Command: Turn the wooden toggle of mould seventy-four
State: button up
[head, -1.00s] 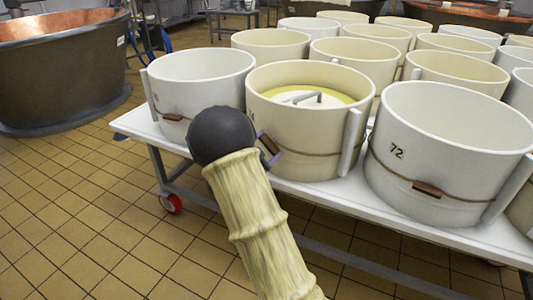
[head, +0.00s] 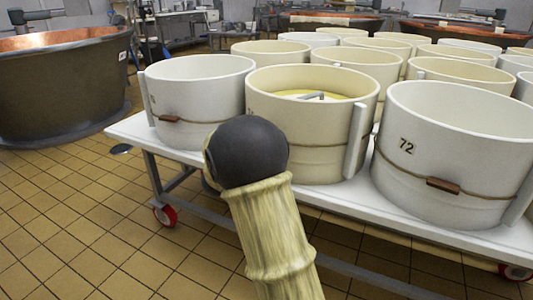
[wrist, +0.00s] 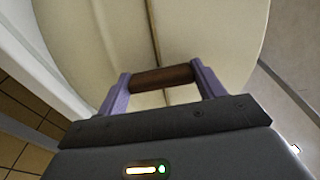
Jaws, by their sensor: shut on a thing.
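In the wrist view, a dark brown wooden toggle (wrist: 163,79) lies across the cord (wrist: 153,30) on the mould's wall (wrist: 95,35). My gripper (wrist: 162,82) has its two purple fingers at the toggle's two ends and is shut on it. In the head view my gripper is hidden behind my arm's dark round joint.
A mould marked 72 (head: 450,150) stands to the right, with its own toggle (head: 443,185). Another mould (head: 200,105) stands to the left. All stand on a white wheeled table (head: 340,200) with several more moulds behind. A copper vat (head: 65,75) is at the left; tiled floor is open in front.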

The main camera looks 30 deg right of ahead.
jog(key=shift+m, duration=0.4)
jog(key=o, duration=1)
jog(key=shift+a, duration=0.1)
jog(key=p+v, duration=0.5)
jog(key=v, duration=1.2)
jog(key=shift+s+a, duration=0.1)
jog(key=shift+a, duration=0.05)
